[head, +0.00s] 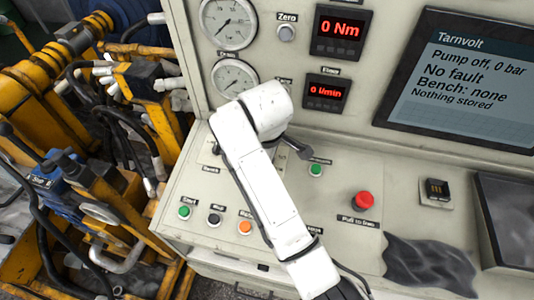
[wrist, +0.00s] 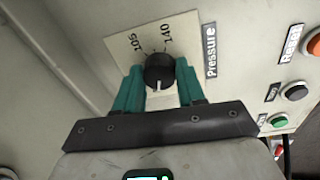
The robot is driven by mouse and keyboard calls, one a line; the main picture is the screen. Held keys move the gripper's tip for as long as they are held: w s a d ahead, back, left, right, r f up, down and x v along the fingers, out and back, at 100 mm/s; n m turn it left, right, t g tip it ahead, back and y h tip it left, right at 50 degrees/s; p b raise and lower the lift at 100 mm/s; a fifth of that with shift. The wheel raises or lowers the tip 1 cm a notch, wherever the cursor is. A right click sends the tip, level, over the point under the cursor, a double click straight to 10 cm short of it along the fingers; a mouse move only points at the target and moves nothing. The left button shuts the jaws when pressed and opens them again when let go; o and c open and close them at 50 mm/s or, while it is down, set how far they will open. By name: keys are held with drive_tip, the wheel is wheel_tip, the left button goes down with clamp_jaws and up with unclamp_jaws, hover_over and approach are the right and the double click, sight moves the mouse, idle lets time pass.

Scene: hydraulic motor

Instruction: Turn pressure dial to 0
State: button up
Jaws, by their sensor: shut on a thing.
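The pressure dial (wrist: 159,66) is a round black knob on a pale plate in the wrist view, beside a "Pressure" label. Numbers 105 and 140 show on the plate; the rest of the scale is hidden. A white mark on the knob points toward the bottom of the picture, between my fingers. My gripper (wrist: 161,76) has teal fingers on the left and right of the knob and is shut on it. In the head view my white arm covers the dial and gripper.
The screen (head: 462,80) reads pump off, 0 bar, no fault. Green (head: 184,212), black (head: 214,219) and orange (head: 245,227) buttons sit left of my arm. A red button (head: 363,201) sits to its right. Gauges (head: 228,22) and red displays (head: 340,30) are on the upright panel.

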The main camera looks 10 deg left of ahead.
drive_tip(key=n, duration=0.4)
drive_tip(key=shift+w+n, duration=0.1)
drive_tip(key=shift+n, duration=0.2)
drive_tip(key=n, duration=0.4)
drive_tip(key=shift+n+g, duration=0.4)
drive_tip(key=o, duration=1.1)
drive_tip(key=shift+c, duration=0.2)
drive_tip(key=r, duration=0.7)
drive_tip(key=shift+s+d, duration=0.3)
drive_tip(key=shift+s, duration=0.1)
drive_tip(key=r, duration=0.1)
drive_tip(key=s+r, duration=0.1)
drive_tip(key=r, duration=0.1)
drive_tip(key=shift+d+r, duration=0.1)
drive_tip(key=shift+r, duration=0.2)
